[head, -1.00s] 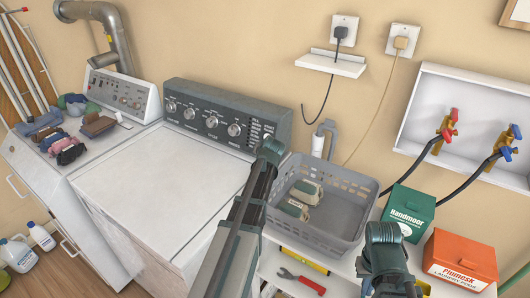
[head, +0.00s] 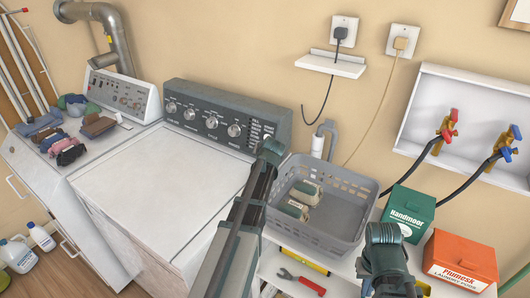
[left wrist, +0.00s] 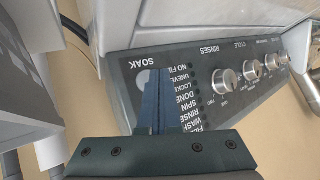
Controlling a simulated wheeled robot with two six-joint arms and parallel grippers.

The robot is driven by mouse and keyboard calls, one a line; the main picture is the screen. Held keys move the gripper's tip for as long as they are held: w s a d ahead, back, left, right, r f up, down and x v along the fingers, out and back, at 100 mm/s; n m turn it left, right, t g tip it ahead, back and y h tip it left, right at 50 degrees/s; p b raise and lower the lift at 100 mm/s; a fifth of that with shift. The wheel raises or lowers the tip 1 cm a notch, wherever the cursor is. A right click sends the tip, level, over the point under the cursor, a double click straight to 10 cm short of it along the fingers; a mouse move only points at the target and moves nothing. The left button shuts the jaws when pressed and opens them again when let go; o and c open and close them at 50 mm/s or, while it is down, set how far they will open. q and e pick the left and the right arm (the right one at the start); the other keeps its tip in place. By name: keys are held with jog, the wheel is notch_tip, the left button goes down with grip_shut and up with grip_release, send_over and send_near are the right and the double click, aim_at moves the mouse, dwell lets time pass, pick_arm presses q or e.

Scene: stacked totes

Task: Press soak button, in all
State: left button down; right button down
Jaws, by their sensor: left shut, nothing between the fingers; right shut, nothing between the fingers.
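The washer's dark control panel (head: 215,125) stands along the back of the white washer (head: 160,190). In the left wrist view the panel appears upside down. The round, pale soak button (left wrist: 144,77) lies beside its SOAK label, partly hidden by my fingertips. My left gripper (left wrist: 161,72) is shut and empty, its tips over or right beside the button. I cannot tell whether they touch it or whether it is pressed in. My right gripper (head: 388,250) is shut and empty, low in front of the green box.
A grey basket (head: 345,238) holding two packages stands right of my left arm. A green box (head: 408,212) and an orange box (head: 460,258) stand near my right arm. A dryer (head: 125,92) bears folded cloths.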

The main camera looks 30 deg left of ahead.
pick_arm(q)
jog(key=shift+w, duration=0.2)
dwell(0.7)
jog(key=shift+w+f, duration=0.1)
jog(key=shift+w, duration=0.15)
jog(key=shift+w+d+f, duration=0.1)
jog(key=shift+w, duration=0.25)
dwell(0.7)
jog(key=shift+s, duration=0.1)
jog(key=shift+s+r, duration=0.25)
jog(key=shift+s, duration=0.4)
jog(key=s, duration=0.1)
jog(key=s+r+p, duration=0.1)
jog(key=s, duration=0.3)
jog(key=shift+a+r, duration=0.15)
jog(key=shift+a, duration=0.15)
dwell(1.0)
